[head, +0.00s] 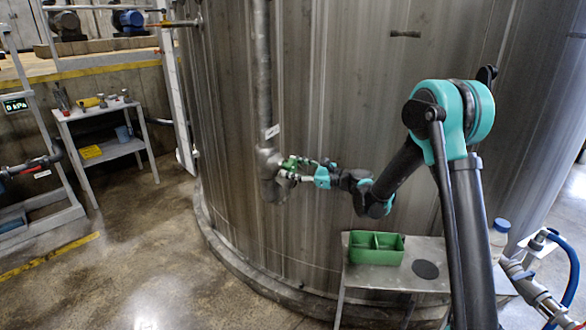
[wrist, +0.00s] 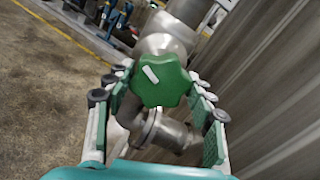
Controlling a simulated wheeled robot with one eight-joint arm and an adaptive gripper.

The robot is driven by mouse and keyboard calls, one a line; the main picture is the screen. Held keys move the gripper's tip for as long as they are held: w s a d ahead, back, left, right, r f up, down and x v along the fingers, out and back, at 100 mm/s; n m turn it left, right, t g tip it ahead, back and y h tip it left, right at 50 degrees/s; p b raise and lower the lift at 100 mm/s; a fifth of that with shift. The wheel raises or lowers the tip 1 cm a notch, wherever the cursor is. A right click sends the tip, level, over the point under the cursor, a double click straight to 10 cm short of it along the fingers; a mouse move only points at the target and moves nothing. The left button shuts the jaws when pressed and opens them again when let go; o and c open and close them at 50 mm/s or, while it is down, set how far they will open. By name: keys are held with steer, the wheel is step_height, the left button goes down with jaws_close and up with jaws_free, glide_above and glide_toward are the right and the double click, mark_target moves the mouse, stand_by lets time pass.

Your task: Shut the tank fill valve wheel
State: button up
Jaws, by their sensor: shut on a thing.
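The tank fill valve wheel (wrist: 160,82) is a green lobed handwheel with a white mark slanting across its face. It sits on a grey metal pipe fitting (head: 270,172) at the side of the large tank. My gripper (head: 297,168) reaches the wheel from the right in the head view. In the wrist view its two green-padded fingers (wrist: 159,92) stand on either side of the wheel, and it is shut on the wheel. The exact pad contact is hard to see. In the head view the fingers mostly cover the wheel.
The tall grey tank (head: 225,110) rises right behind the wheel. A green divided bin (head: 376,259) stands on a metal table (head: 395,279) below my arm. A small shelf unit (head: 110,150) with tools stands at left. Blue hose (head: 572,270) is at lower right. Open floor lies at lower left.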

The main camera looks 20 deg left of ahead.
steer(key=m, duration=0.6)
steer(key=shift+s, duration=0.1)
steer(key=m, duration=0.6)
steer(key=shift+m, duration=0.3)
stand_by(0.3)
steer(key=o, duration=1.2)
steer(key=d, duration=0.4)
steer(key=s+d, duration=0.1)
steer(key=d, duration=0.7)
steer(key=shift+s, duration=0.25)
